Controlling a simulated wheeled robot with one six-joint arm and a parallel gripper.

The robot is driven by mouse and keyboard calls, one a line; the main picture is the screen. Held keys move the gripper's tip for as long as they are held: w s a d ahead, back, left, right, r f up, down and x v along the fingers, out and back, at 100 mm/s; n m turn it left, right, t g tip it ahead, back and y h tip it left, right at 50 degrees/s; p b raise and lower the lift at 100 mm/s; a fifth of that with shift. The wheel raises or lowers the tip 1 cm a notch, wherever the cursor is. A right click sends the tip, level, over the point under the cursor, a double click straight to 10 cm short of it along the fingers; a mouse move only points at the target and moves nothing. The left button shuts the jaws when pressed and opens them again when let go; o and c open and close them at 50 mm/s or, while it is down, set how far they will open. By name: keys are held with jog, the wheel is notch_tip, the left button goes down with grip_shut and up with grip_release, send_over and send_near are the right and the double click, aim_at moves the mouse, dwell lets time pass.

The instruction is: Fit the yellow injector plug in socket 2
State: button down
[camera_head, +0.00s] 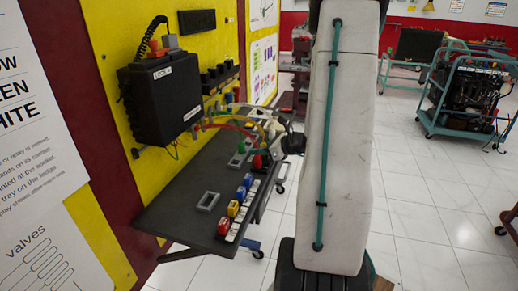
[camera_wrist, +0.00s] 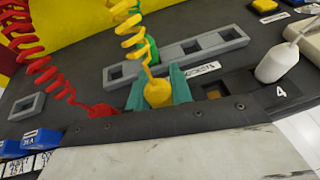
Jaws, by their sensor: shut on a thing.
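In the wrist view, the yellow injector plug (camera_wrist: 158,93) on its coiled yellow cord is held between the teal fingers of my gripper (camera_wrist: 159,90). It is over the dark socket block (camera_wrist: 245,100), in line with the row; whether its lower end is inside a socket is hidden. A red plug (camera_wrist: 101,110) is to its left. To its right is an open socket (camera_wrist: 213,91), then a white plug (camera_wrist: 276,65) beside the mark 4. The number at the yellow plug is hidden. In the head view, my gripper (camera_head: 277,132) is over the bench, partly hidden by my arm.
A separate grey frame (camera_wrist: 26,106) and blue blocks (camera_wrist: 42,140) are on the left. A black box (camera_head: 163,95) hangs on the yellow wall above the dark bench (camera_head: 180,201).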

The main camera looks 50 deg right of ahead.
jog(key=shift+f, duration=0.45)
jog(key=c, duration=1.5)
grip_release()
jog(key=shift+r+v, duration=0.2)
jog(key=shift+v, duration=1.05)
jog(key=shift+r+v, duration=0.25)
jog(key=shift+v, duration=1)
jog(key=shift+w+a, duration=0.1)
jog(key=shift+w, duration=0.1)
notch_tip(320, 180, up, 6)
jog(key=shift+r, duration=0.15)
